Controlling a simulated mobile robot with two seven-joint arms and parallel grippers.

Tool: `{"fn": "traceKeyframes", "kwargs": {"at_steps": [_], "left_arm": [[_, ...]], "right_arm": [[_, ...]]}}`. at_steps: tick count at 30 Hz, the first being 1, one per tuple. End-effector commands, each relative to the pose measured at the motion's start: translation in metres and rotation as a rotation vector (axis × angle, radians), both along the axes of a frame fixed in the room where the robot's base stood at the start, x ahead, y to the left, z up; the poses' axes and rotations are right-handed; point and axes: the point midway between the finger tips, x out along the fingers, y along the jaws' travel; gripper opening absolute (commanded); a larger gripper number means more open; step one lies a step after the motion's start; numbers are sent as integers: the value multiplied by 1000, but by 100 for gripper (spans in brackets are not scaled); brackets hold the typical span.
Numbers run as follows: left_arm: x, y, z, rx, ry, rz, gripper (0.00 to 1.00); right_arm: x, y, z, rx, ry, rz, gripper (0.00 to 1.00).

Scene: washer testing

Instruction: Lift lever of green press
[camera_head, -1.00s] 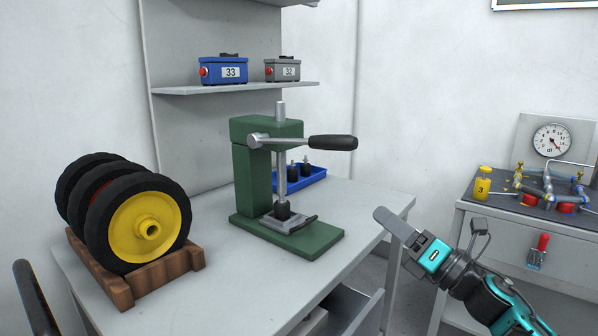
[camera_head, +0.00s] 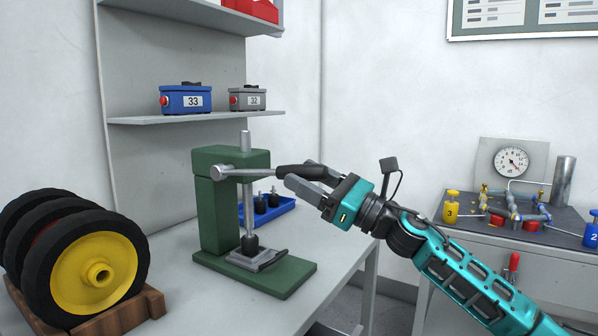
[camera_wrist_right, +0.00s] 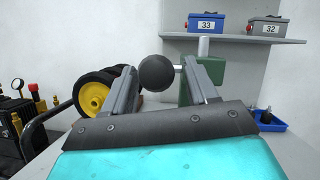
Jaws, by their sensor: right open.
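The green press (camera_head: 222,205) stands upright on the grey table, with a vertical metal ram above its base. Its lever sticks out to the right, about level, ending in a black handle (camera_head: 298,171). My right gripper (camera_head: 305,178) is open at the handle's outer end, its fingers partly overlapping the handle in the head view. In the right wrist view the round black handle end (camera_wrist_right: 157,74) shows between the two spread fingers of the right gripper (camera_wrist_right: 155,80), nearer the left finger. Contact cannot be told. My left gripper is not in view.
Black wheels with a yellow hub (camera_head: 95,272) rest on a wooden stand at left. A blue tray (camera_head: 282,207) with dark parts sits behind the press. A shelf (camera_head: 200,117) holds blue box 33 and grey box 32. A gauge bench (camera_head: 470,230) stands at right.

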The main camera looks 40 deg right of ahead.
Motion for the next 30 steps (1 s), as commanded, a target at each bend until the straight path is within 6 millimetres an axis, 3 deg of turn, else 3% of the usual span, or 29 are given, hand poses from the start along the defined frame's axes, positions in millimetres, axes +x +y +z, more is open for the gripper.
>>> {"fn": "traceKeyframes", "kwargs": {"at_steps": [7,18,30], "left_arm": [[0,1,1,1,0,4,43],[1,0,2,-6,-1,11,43],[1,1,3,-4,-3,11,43]], "right_arm": [[16,6,8,0,-1,-1,58],[18,7,7,2,0,-1,58],[18,7,7,3,1,-1,20]]}}
